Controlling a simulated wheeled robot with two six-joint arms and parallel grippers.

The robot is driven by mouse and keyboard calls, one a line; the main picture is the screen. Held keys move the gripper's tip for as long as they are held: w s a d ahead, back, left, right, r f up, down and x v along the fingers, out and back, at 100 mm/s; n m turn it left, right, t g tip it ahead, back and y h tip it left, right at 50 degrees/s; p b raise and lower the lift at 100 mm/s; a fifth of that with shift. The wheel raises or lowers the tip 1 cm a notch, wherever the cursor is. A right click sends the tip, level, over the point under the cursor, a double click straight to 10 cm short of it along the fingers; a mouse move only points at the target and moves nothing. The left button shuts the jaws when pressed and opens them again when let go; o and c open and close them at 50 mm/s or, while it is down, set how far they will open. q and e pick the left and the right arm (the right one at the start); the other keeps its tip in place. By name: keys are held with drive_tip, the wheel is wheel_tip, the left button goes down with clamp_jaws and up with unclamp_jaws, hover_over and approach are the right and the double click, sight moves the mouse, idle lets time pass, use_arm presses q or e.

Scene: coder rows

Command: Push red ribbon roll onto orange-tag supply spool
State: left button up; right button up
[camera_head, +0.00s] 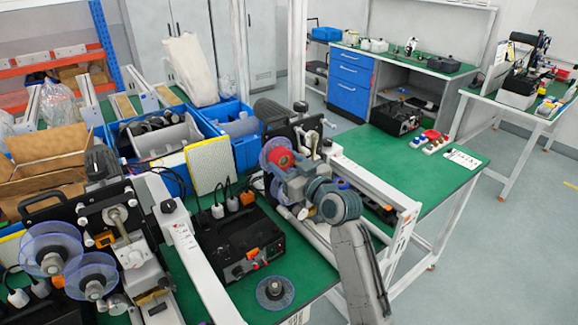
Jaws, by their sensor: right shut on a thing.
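The red ribbon roll (281,158) is at the upper translucent disc (268,150) of the right-hand coder. My right gripper (292,172) is beside the roll and shut on it; the wrist hides most of the fingers. I cannot tell whether the roll is fully seated on the spool shaft or just in front of it. A second translucent disc (281,191) sits lower on the same coder. No orange tag can be clearly made out beside the roll. My left gripper is not in view.
Another coder with two clear discs (52,252) stands at the left. A black control box (238,243) and a loose clear disc (275,292) are on the green table. White rails flank the right coder. Small bottles (430,140) stand on clear table to the right.

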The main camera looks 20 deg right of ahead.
drive_tip(key=shift+w+a, duration=0.1)
drive_tip(key=shift+w, duration=0.1)
drive_tip(key=o, duration=1)
